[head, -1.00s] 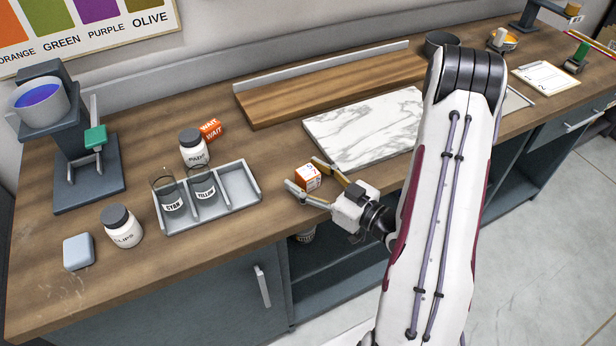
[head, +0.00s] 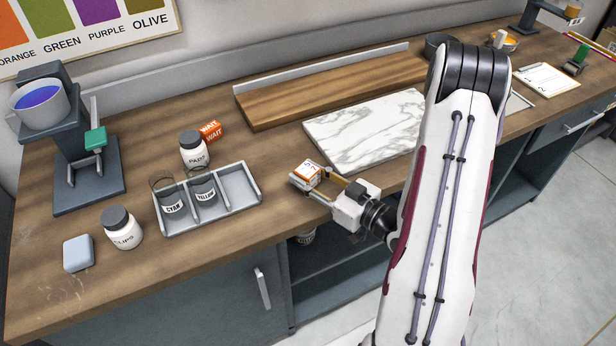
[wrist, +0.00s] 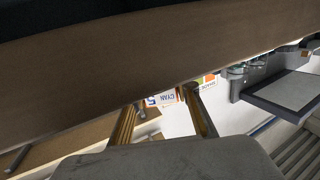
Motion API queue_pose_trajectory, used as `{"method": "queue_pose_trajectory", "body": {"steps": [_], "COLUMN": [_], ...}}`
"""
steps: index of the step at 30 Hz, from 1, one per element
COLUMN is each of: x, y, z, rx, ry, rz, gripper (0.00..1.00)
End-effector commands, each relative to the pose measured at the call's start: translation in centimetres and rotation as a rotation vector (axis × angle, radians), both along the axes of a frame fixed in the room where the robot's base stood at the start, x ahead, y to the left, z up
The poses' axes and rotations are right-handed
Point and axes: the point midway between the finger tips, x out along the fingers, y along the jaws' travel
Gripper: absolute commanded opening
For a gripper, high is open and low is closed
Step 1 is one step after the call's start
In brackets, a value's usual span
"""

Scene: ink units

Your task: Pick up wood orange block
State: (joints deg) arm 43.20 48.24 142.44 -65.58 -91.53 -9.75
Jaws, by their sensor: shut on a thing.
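A small block (head: 306,175) with orange and white faces and dark markings is between the fingers of my gripper (head: 308,177). It is over the wooden counter (head: 275,215), near the front edge and left of the marble slab (head: 365,130). My gripper is shut on this block. The head view does not clearly show whether the block touches the counter.
A grey tray (head: 235,215) with jars marked cyan and yellow stands left of my gripper. A raised wooden board (head: 320,88) is behind. A bare strip of counter separates tray and slab.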

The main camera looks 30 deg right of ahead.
Motion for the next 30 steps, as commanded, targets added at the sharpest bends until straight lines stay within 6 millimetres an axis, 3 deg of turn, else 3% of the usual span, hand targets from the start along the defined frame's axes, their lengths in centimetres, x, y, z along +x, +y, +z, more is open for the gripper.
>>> {"method": "queue_pose_trajectory", "body": {"steps": [21, 30], "x": [0.0, 0.0], "y": [0.0, 0.0], "z": [6.7, 8.5], "rx": [-0.002, -0.001], "ry": [-0.002, -0.001], "rz": [0.000, 0.000], "gripper": [0.06, 0.06]}}
